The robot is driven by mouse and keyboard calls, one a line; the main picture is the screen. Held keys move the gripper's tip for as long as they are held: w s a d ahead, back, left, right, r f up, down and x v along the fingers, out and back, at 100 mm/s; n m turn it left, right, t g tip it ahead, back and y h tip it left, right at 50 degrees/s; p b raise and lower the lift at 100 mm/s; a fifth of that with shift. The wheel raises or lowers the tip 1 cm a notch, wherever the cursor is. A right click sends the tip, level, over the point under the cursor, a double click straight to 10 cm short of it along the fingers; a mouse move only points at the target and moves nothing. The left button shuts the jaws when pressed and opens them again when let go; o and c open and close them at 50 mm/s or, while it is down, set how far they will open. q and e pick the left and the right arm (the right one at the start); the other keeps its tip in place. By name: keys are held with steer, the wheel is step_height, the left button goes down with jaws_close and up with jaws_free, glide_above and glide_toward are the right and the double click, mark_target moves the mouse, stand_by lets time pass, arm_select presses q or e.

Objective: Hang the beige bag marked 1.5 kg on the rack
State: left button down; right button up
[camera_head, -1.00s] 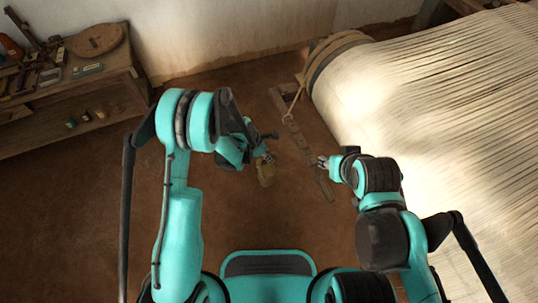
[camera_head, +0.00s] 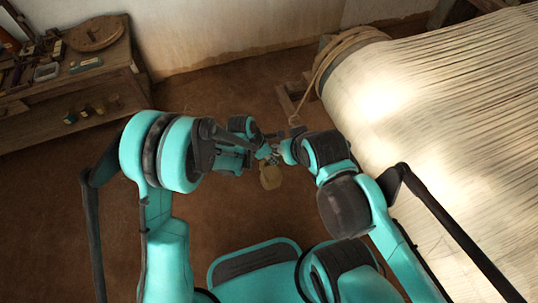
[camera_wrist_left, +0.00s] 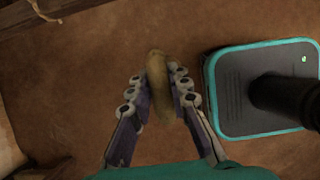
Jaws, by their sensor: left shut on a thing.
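A small beige bag (camera_head: 270,177) hangs below my left gripper (camera_head: 262,153) in the head view, near the middle above the floor. In the left wrist view the bag (camera_wrist_left: 158,72) sits between the two fingers of my left gripper (camera_wrist_left: 158,82), which is shut on it. Its weight mark cannot be read. My right gripper (camera_head: 284,150) is just right of the left one, very close to it. Whether it touches the bag or the left gripper, and how its fingers stand, cannot be told. I cannot clearly make out a rack.
A wooden bench (camera_head: 62,91) with tools and small pots stands at the upper left. The loom's pale warp threads (camera_head: 440,110) fill the right side, with a rope-wound beam end. A wooden piece (camera_head: 288,98) lies beside it, partly hidden by my right arm. Brown floor is open at centre left.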

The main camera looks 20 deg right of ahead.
arm_select(q)
steer(key=shift+s+a+r, duration=0.1)
steer(key=shift+a, duration=2.45)
steer(key=a, duration=0.9)
steer(key=shift+s+r+b, duration=0.15)
steer(key=shift+r+b, duration=0.25)
steer(key=shift+r, duration=0.05)
